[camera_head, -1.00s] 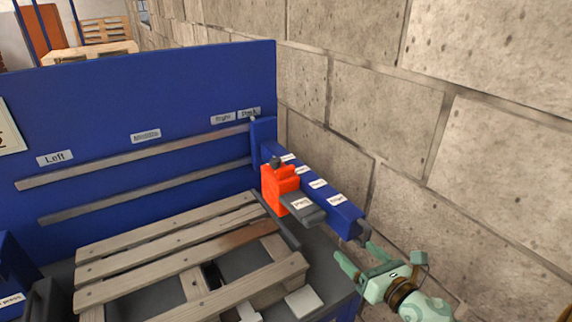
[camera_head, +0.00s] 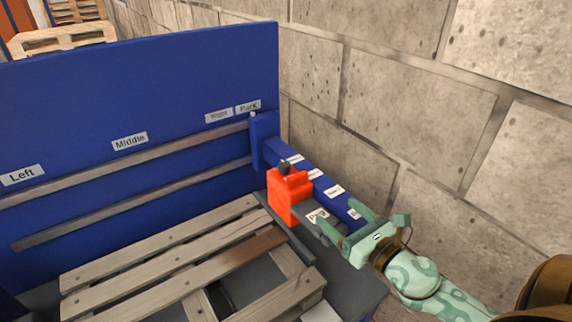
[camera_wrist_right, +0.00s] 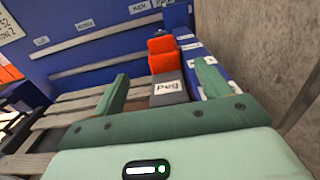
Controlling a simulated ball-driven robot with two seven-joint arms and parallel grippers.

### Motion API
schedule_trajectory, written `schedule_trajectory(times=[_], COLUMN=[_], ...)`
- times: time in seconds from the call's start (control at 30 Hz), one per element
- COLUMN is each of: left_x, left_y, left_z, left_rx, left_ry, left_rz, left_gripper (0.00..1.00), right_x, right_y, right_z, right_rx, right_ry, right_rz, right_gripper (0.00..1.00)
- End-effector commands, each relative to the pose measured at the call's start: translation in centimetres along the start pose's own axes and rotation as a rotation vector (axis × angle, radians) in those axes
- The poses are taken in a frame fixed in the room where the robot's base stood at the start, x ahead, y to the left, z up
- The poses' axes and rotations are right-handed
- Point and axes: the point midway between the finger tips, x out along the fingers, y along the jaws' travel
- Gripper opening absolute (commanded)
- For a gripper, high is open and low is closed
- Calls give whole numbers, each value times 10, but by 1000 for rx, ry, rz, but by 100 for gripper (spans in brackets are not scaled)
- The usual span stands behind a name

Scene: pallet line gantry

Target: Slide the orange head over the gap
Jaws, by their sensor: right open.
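The orange head (camera_head: 287,195) sits on the blue beam (camera_head: 322,183) at the right end of the blue panel, with a dark knob on top. A grey bar labelled Peg (camera_head: 316,214) sticks out from its front. My right gripper (camera_head: 345,218) is open at the near end of this bar, its fingers apart. In the right wrist view the grey bar (camera_wrist_right: 169,90) and the orange head (camera_wrist_right: 162,53) lie ahead, between the two open fingers (camera_wrist_right: 160,88). I cannot tell whether the fingers touch the bar. My left gripper is not in view.
A wooden pallet (camera_head: 170,262) with a gap between its boards lies below and left of the head. The blue panel (camera_head: 140,90) carries Left, Middle, Right and Park labels and two rails. A stone wall (camera_head: 420,100) stands close on the right.

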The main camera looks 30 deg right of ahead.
Motion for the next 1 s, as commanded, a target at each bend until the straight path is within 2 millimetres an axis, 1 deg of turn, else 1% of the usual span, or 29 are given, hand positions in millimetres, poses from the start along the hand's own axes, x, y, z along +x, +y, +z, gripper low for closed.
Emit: schedule_trajectory(times=[0.13,0.23,0.37,0.43,0.6,0.7,0.83,1.0], left_x=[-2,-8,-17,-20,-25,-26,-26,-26], left_y=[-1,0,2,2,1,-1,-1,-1], left_z=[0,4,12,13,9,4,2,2], left_rx=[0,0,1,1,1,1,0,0], left_ry=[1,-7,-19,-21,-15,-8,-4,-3], left_rz=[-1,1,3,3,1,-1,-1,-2], left_gripper=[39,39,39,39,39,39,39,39], right_x=[5,18,46,64,108,129,149,162], right_y=[0,0,0,0,0,0,0,0], right_z=[1,3,5,5,4,2,1,0], right_rx=[-2,-4,-3,-4,-3,-1,-2,-1], right_ry=[-1,-4,-6,-5,-4,-3,-1,0], right_rz=[1,0,1,-1,-1,-1,-1,0], right_gripper=[76,76,76,76,76,76,76,76])
